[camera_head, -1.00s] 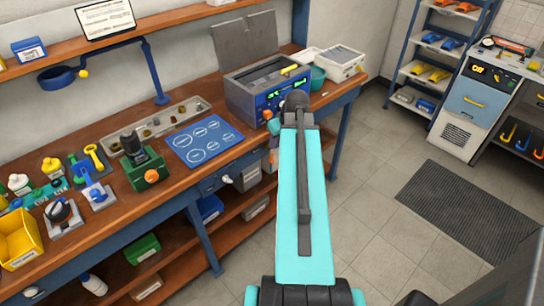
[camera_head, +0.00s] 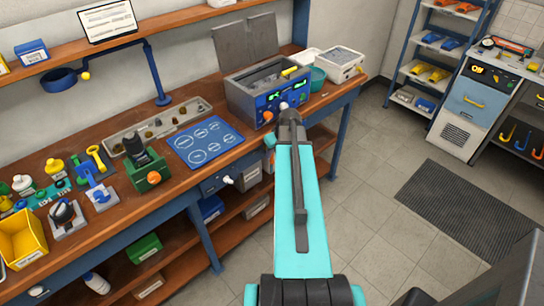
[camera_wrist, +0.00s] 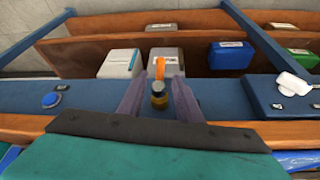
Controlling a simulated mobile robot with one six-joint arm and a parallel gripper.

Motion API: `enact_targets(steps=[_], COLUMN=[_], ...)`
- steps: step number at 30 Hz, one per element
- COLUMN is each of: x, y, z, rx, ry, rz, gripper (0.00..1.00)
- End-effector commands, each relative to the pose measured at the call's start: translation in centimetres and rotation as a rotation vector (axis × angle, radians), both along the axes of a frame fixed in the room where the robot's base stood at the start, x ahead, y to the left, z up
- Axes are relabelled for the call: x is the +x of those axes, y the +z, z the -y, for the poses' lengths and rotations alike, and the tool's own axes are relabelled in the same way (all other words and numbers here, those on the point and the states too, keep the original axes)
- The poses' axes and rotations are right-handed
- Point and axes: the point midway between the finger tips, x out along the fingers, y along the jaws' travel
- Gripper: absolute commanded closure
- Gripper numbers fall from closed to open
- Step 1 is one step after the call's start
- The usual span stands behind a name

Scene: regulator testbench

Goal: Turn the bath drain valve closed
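The bath (camera_head: 240,96) is a grey box with a blue control front at the far right end of the bench. In the wrist view, a small brass valve (camera_wrist: 159,97) with an orange lever (camera_wrist: 160,68) shows at the blue bench front; it looks like the drain valve. My gripper (camera_wrist: 158,82) is open, with one purple-grey finger on each side of the valve. Gaps show between the fingers and the valve body, so no grip is visible. The lever points up in the wrist view, toward the shelf bins. My arm hides the valve in the head view.
A blue drawer front (camera_wrist: 262,98) with a white handle (camera_wrist: 290,83) is right of the valve in the wrist view. A blue round button (camera_wrist: 51,100) is to its left. Bins (camera_wrist: 119,63) stand on the shelf below the bench.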

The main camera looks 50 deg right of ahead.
Motion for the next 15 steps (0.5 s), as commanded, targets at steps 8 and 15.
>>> enact_targets(steps=[8, 15], x=[1.1, 1.8], y=[-2.4, -4.3], z=[0.4, 0.6], rx=[0.0, 0.0], ry=[0.0, 0.0], rz=[0.0, 0.0], gripper=[0.68, 0.68])
